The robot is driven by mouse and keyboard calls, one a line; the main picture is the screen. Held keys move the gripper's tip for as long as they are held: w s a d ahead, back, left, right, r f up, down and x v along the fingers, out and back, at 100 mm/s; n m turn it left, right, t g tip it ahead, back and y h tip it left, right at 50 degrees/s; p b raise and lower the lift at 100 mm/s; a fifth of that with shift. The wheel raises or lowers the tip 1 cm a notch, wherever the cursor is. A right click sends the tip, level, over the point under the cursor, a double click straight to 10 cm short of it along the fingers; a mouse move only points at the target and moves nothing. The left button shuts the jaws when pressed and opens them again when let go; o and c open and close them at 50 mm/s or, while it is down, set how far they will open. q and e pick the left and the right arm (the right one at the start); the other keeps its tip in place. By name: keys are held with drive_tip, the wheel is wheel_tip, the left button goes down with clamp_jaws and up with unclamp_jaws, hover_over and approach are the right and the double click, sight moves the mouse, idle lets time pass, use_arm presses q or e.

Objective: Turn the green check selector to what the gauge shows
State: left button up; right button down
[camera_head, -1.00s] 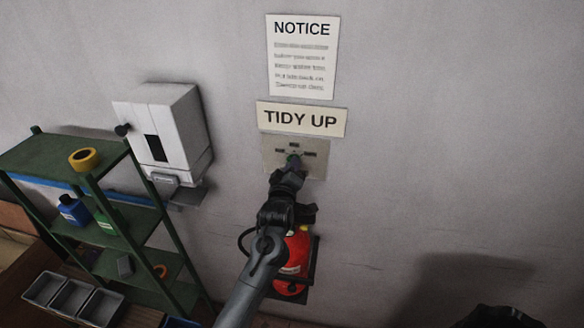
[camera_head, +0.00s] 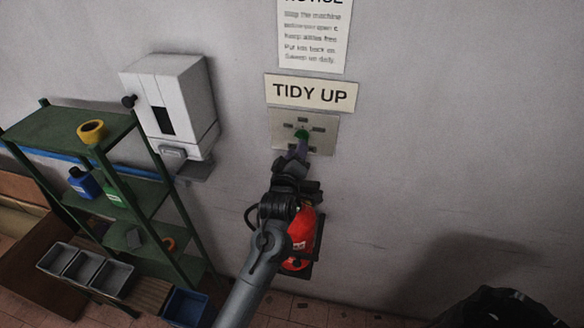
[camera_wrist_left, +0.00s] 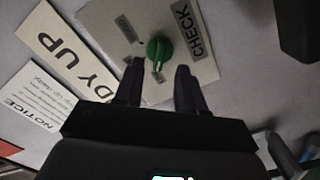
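The green check selector (camera_head: 301,135) is a round knob on a pale wall plate (camera_head: 326,143) under the TIDY UP sign. Small dark labels surround it, too small to read in the head view. My left gripper (camera_head: 296,152) is just below and in front of the knob, apart from it. In the left wrist view the green knob (camera_wrist_left: 159,49) lies beyond and between the open, empty fingers (camera_wrist_left: 159,74). The plate there carries a CHECK label (camera_wrist_left: 187,32). The knob's exact pointing direction is hard to tell. I cannot make out a gauge reading. My right gripper is not in view.
A red fire extinguisher (camera_head: 301,236) hangs below the plate, partly behind my left arm. A white dispenser (camera_head: 170,100) and a green shelf (camera_head: 62,124) with bottles and tape stand left. Grey bins (camera_head: 83,267) sit lower left. The wall right of the plate is clear.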

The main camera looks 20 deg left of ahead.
use_arm(q)
drive_tip(key=shift+s+d+b, duration=0.25)
drive_tip(key=shift+s, duration=1.2)
drive_tip(key=shift+s+d+b, duration=0.2)
drive_tip(key=shift+s, duration=1.25)
drive_tip(key=shift+f, duration=0.1)
drive_tip(key=s+a+f+m+g+h+p, duration=0.1)
drive_tip(key=s+a+f+m+g+p, duration=0.2)
drive_tip(key=s+f+p, duration=0.8)
drive_tip(key=s+d+f+m+g+h, duration=0.1)
drive_tip(key=s+m+g, duration=0.9)
drive_tip(key=s, duration=1.7)
drive_tip(key=shift+s+d+g+h+p, duration=0.25)
drive_tip(key=shift+d+g+h+p, duration=0.15)
drive_tip(key=shift+d+g+h, duration=0.1)
